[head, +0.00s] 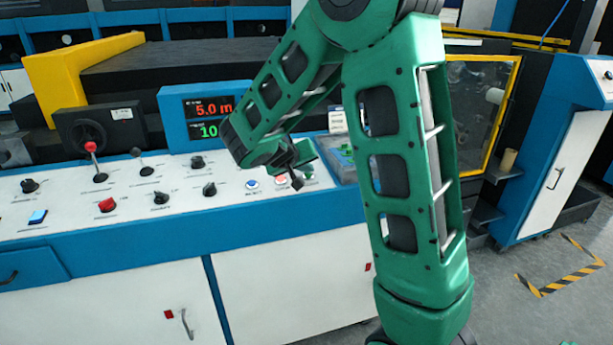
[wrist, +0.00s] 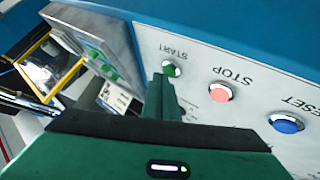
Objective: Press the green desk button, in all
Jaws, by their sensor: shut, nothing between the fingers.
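The green desk button (wrist: 172,69), labelled START, sits in a round metal ring on the white desk top. In the wrist view my gripper (wrist: 162,78) is shut and empty, its green fingertip just beside the button and overlapping its left edge. Whether the tip touches the button I cannot tell. In the head view my gripper (head: 297,183) points down low over the right end of the console, and the green button is hard to make out behind it.
The red STOP button (wrist: 220,92) and the blue RESET button (wrist: 286,123) stand in a row beside the green one. Knobs and levers, such as the red-topped lever (head: 91,148), fill the console's left.

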